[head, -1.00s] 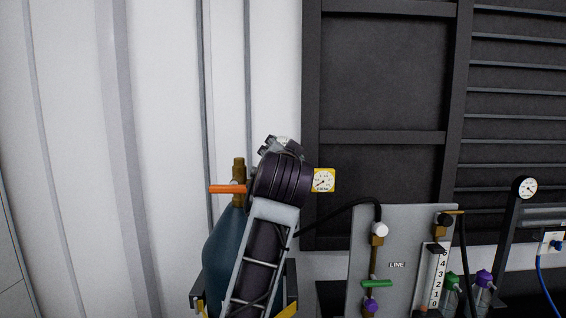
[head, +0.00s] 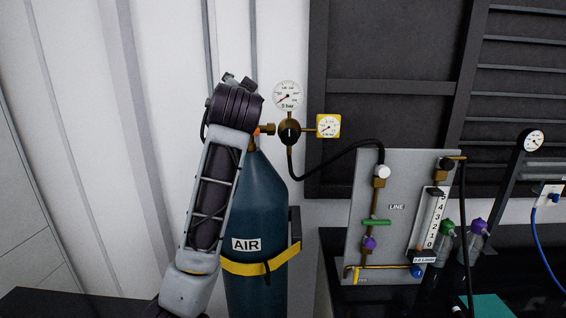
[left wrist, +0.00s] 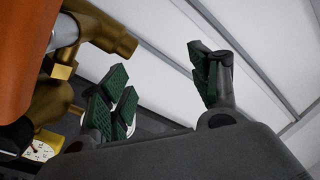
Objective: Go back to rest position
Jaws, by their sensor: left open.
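My left arm (head: 212,185) rises in front of the blue AIR cylinder (head: 258,205), its wrist (head: 235,105) beside the cylinder's valve. My left gripper (left wrist: 160,90) is open and empty in the left wrist view, its green-padded fingers spread apart. The fingers are hidden behind the wrist in the head view. An orange handle (left wrist: 25,50) and brass valve parts (left wrist: 100,32) are close to the gripper in the left wrist view. Only a sliver of orange shows in the head view. My right gripper is not in view.
The regulator (head: 289,132) carries a round gauge (head: 287,95) marked 0 bar and a yellow square gauge (head: 328,126). A black hose (head: 335,160) runs to the grey LINE panel (head: 395,180). A yellow strap (head: 245,268) circles the cylinder. White wall (head: 80,130) lies left.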

